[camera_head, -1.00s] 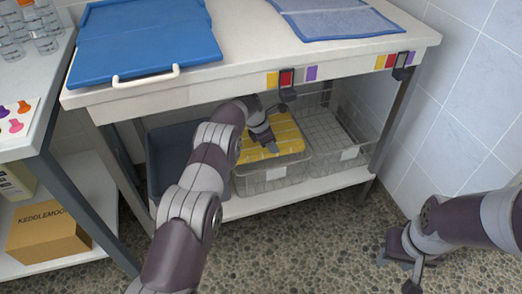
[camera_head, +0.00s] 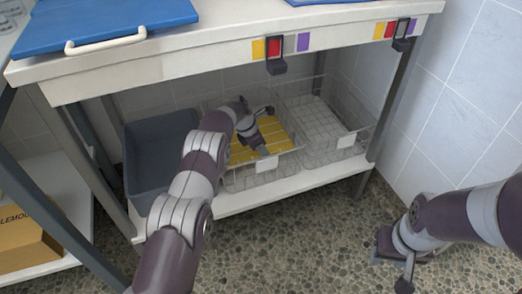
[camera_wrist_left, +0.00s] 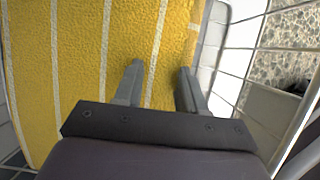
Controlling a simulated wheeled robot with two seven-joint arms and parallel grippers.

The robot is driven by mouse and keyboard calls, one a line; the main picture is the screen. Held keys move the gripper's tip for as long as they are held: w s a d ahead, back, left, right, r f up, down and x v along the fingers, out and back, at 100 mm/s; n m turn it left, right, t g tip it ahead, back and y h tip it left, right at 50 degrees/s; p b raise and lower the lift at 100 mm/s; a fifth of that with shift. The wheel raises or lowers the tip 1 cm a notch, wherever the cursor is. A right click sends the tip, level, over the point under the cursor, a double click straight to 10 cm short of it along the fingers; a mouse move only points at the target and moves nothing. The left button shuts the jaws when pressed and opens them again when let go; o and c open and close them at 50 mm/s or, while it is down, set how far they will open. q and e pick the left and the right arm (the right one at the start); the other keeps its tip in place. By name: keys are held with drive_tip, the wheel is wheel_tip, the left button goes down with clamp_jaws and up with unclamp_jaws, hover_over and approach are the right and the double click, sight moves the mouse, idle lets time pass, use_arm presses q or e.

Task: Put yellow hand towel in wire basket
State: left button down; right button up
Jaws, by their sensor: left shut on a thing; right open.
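The yellow hand towel (camera_head: 275,135), with white stripes, lies inside the left wire basket (camera_head: 262,173) on the shelf under the table. It fills most of the left wrist view (camera_wrist_left: 85,60). My left gripper (camera_head: 265,131) reaches in under the tabletop and is shut on the towel. In the left wrist view its fingers (camera_wrist_left: 160,72) stand apart with towel cloth between them. Whether the towel rests on the basket floor is hard to tell. My right gripper (camera_head: 390,271) is open and empty, low over the pebbled floor at the right.
A second wire basket (camera_head: 318,130), empty, stands to the right. A dark grey bin (camera_head: 160,165) stands to the left. The tabletop edge (camera_head: 200,50) overhangs the shelf, with black clips (camera_head: 277,68) at its front. A tiled wall (camera_head: 450,90) closes the right side.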

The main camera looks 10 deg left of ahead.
use_arm(q)
drive_tip(key=shift+f+b, duration=0.45)
drive_tip(key=shift+f, duration=0.2)
drive_tip(key=c, duration=0.7)
unclamp_jaws()
drive_tip(key=shift+o, duration=0.2)
drive_tip(key=shift+r, duration=0.1)
drive_tip(key=p+v, duration=0.3)
drive_tip(key=v, duration=0.2)
drive_tip(key=p+v, duration=0.2)
drive_tip(key=v, duration=0.1)
drive_tip(key=shift+w+d+r+p, duration=0.1)
drive_tip(key=shift+w+d+p, duration=0.1)
drive_tip(key=shift+d+p, duration=0.15)
drive_tip(key=shift+a+r, duration=0.2)
drive_tip(key=shift+r, duration=0.05)
drive_tip(key=shift+s, duration=0.1)
